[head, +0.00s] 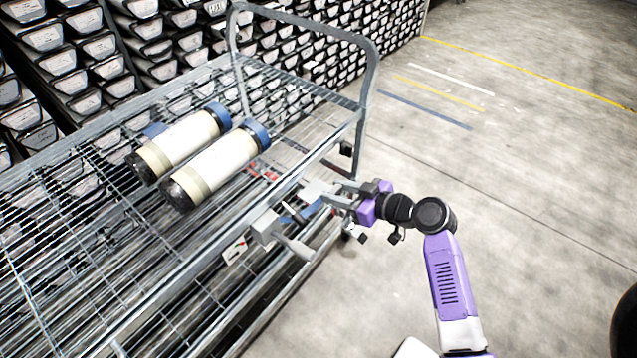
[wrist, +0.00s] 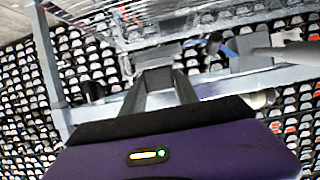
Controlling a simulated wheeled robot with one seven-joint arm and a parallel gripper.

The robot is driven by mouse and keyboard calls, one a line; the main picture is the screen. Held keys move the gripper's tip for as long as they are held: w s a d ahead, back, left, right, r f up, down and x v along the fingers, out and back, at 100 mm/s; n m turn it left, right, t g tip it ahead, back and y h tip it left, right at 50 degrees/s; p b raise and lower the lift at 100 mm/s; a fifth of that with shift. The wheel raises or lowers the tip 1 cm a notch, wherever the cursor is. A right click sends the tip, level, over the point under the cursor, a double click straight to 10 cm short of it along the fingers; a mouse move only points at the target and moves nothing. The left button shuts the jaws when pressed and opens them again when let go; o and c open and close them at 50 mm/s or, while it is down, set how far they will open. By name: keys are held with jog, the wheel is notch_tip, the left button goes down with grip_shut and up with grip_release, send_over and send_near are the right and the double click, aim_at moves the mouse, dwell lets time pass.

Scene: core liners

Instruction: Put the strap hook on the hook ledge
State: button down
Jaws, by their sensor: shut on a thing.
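My gripper (head: 338,195) is at the right end of the cart's near side, shut on a small grey piece, the strap hook (head: 317,190). In the wrist view the hook (wrist: 156,78) sits between my two fingers. A blue strap (head: 302,214) runs from beside the hook to a grey ratchet box (head: 264,226) with a lever (head: 294,246) on the cart's near rail. The strap (wrist: 229,48) also shows in the wrist view. I cannot clearly tell the hook ledge from the cart's rail, nor whether the hook touches it.
The wire-mesh cart (head: 80,215) carries two white core tubes (head: 215,167) with blue and black ends. Its tall end handle (head: 372,75) rises just behind my gripper. Racks of labelled trays (head: 70,60) stand behind. The concrete floor (head: 530,170) to the right is clear.

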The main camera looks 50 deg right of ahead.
jog(key=w, duration=0.5)
jog(key=shift+w+a+f, duration=0.1)
jog(key=shift+w+f, duration=0.2)
jog(key=shift+w, duration=0.1)
jog(key=shift+f, duration=0.5)
jog(key=c, duration=0.9)
grip_release()
jog(key=shift+s+f, duration=0.1)
